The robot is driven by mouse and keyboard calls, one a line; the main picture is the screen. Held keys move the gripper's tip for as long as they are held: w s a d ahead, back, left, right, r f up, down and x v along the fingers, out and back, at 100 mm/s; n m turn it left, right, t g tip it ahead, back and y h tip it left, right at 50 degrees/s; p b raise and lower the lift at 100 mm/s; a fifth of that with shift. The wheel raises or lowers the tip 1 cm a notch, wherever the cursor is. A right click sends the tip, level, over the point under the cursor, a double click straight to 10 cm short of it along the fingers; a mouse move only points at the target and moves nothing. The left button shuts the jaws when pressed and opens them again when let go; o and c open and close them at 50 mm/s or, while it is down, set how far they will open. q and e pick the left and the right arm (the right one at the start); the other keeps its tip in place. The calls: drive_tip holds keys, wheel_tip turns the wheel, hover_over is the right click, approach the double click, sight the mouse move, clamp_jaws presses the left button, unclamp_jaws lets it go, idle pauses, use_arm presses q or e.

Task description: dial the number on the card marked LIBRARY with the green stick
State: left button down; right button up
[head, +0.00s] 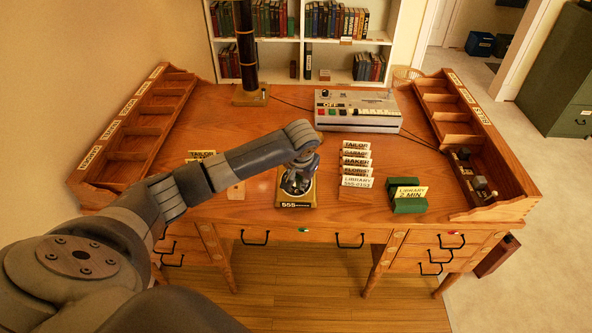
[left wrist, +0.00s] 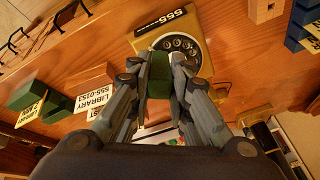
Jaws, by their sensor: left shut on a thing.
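The dial (head: 284,204) is a yellowish base with a black rotary face, marked 555, near the desk's front edge. It also shows in the left wrist view (left wrist: 203,37). My left gripper (head: 298,184) is over the dial and hides much of it. In the left wrist view the gripper (left wrist: 158,78) is shut on the green stick (left wrist: 159,72), whose end is at the dial face; I cannot tell whether it touches. The LIBRARY card (head: 356,182), reading 555-0153, stands frontmost in the card rack; it shows in the left wrist view (left wrist: 93,98). My right gripper is not in view.
A green block (head: 409,207) holding a "LIBRARY 2 MIN" card stands right of the rack. A grey switch box (head: 357,117) and a dark column (head: 246,50) stand behind. Pigeonhole racks (head: 140,128) (head: 470,130) line both sides.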

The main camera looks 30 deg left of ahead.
use_arm(q)
drive_tip(key=shift+a+f, duration=0.25)
drive_tip(key=shift+a, duration=0.3)
drive_tip(key=shift+s+a+f, duration=0.1)
drive_tip(key=shift+a, duration=0.05)
drive_tip(key=b+x, duration=0.2)
drive_tip(key=shift+f+b, duration=0.15)
drive_tip(key=shift+b, duration=0.25)
drive_tip(key=shift+f+b, duration=0.2)
drive_tip(key=shift+b, duration=0.1)
drive_tip(key=shift+r, duration=0.1)
drive_tip(key=shift+p, duration=0.45)
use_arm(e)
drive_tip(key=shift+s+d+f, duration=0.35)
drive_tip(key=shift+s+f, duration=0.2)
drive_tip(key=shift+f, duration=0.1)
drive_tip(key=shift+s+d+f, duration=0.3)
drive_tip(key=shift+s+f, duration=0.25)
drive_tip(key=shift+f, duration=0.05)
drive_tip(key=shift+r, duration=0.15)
